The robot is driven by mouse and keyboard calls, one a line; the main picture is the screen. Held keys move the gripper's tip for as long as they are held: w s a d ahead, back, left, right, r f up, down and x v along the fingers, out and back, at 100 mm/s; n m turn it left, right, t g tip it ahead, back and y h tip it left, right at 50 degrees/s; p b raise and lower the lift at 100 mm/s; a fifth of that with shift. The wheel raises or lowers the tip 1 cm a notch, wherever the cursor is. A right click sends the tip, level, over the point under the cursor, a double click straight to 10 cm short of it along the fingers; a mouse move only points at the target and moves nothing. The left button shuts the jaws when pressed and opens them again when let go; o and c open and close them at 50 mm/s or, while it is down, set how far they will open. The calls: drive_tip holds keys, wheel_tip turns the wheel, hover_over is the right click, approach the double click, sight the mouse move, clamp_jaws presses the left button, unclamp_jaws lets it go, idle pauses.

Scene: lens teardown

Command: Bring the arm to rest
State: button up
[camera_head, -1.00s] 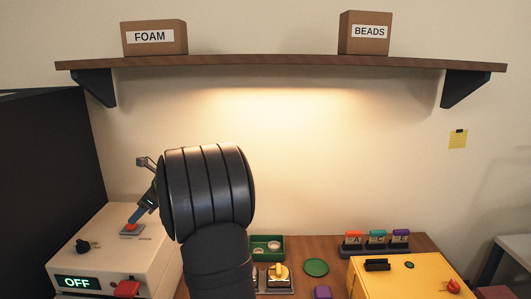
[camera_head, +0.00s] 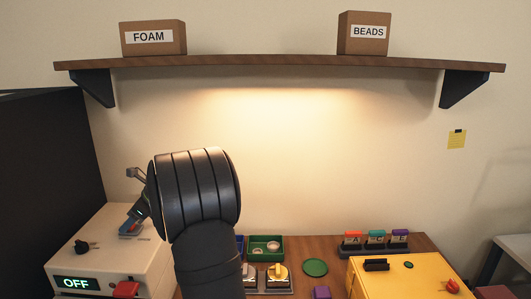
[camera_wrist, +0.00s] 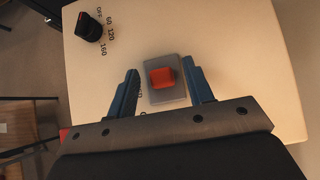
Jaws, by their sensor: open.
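My gripper (camera_wrist: 164,92) is open and empty in the wrist view, with its two blue fingers spread apart. A red square button (camera_wrist: 162,77) on a grey plate (camera_wrist: 168,98) shows between the fingers on the cream machine's top. In the head view, my gripper (camera_head: 130,228) is over the cream machine (camera_head: 60,225) at the left, mostly hidden behind my arm. The machine's display (camera_head: 76,283) reads OFF. Whether the fingers touch the machine cannot be told.
A black dial (camera_wrist: 89,27) with temperature marks sits near the button. A green tray (camera_head: 265,248), a yellow machine (camera_head: 400,275) and lettered holders (camera_head: 376,240) stand to the right. A shelf (camera_head: 270,62) with two boxes hangs above. A dark panel (camera_head: 45,150) borders the left.

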drive_tip(key=v, duration=1.7)
drive_tip(key=x, duration=1.7)
drive_tip(key=shift+f, duration=0.25)
drive_tip(key=d, duration=0.5)
drive_tip(key=shift+d+r, duration=0.1)
drive_tip(key=shift+d, duration=0.15)
drive_tip(key=v, duration=1.7)
drive_tip(key=s+a+r+n+t+h, duration=0.1)
drive_tip(key=s+a+n+h, duration=0.1)
drive_tip(key=n, duration=0.6)
drive_tip(key=s+a+r+n+t+h, duration=0.1)
drive_tip(key=a+r+n+h, duration=0.1)
drive_tip(key=n, duration=0.7)
drive_tip(key=a+h, duration=0.1)
drive_tip(key=a, duration=0.1)
drive_tip(key=shift+s+a+r, duration=0.25)
drive_tip(key=shift+s+r, duration=0.1)
drive_tip(key=shift+s, duration=0.05)
